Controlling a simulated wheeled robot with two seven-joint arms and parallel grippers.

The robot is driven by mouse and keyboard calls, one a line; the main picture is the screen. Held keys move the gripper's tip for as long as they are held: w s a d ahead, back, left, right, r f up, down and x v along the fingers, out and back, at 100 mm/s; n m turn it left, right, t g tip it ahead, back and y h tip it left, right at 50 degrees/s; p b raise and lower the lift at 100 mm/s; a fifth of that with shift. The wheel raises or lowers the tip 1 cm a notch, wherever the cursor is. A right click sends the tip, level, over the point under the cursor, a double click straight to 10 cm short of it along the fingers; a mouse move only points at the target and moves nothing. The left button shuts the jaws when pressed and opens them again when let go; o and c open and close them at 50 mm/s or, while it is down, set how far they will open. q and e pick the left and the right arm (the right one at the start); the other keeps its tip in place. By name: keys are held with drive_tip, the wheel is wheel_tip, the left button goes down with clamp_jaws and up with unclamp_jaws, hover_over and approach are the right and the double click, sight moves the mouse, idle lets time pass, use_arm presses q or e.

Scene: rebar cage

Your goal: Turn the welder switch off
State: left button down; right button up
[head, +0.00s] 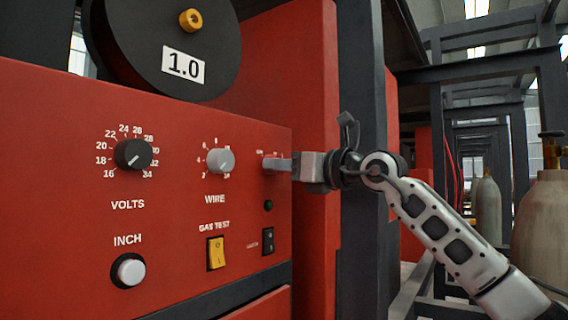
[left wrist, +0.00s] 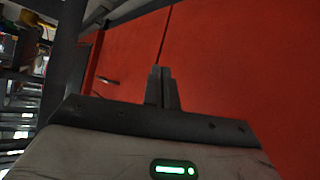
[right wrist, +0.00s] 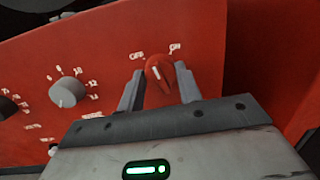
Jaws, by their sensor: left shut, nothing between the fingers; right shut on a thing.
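The welder switch, a red knob (right wrist: 160,74) with a short white mark, sits on the red welder panel (head: 60,205) between my right fingers in the right wrist view. Small white labels stand above it on both sides; the left one looks like OFF, and the right one is too blurred to read surely. The mark points up between them, tilted slightly left. My right gripper (head: 277,163) is shut on the knob and hides most of it in the head view; it also shows in the right wrist view (right wrist: 160,88). My left gripper (left wrist: 161,85) is shut and empty before a red surface.
The panel also carries a black volts knob (head: 132,153), a grey wire knob (head: 220,160), a yellow gas test rocker (head: 215,253), a white inch button (head: 129,271) and a dark green lamp (head: 268,205). A dark post (head: 362,240) stands behind my right wrist. Gas cylinders (head: 545,215) stand at right.

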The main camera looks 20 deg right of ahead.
use_arm(q)
drive_tip(key=shift+a+r+p, duration=0.25)
drive_tip(key=shift+p, duration=0.55)
use_arm(e)
drive_tip(key=n+y, duration=0.1)
drive_tip(key=n, duration=0.6)
drive_tip(key=shift+f, duration=0.1)
use_arm(q)
drive_tip(key=shift+s+f, duration=0.1)
use_arm(e)
drive_tip(key=o, duration=1)
use_arm(q)
drive_tip(key=shift+d, duration=0.1)
use_arm(e)
drive_tip(key=shift+d, duration=0.1)
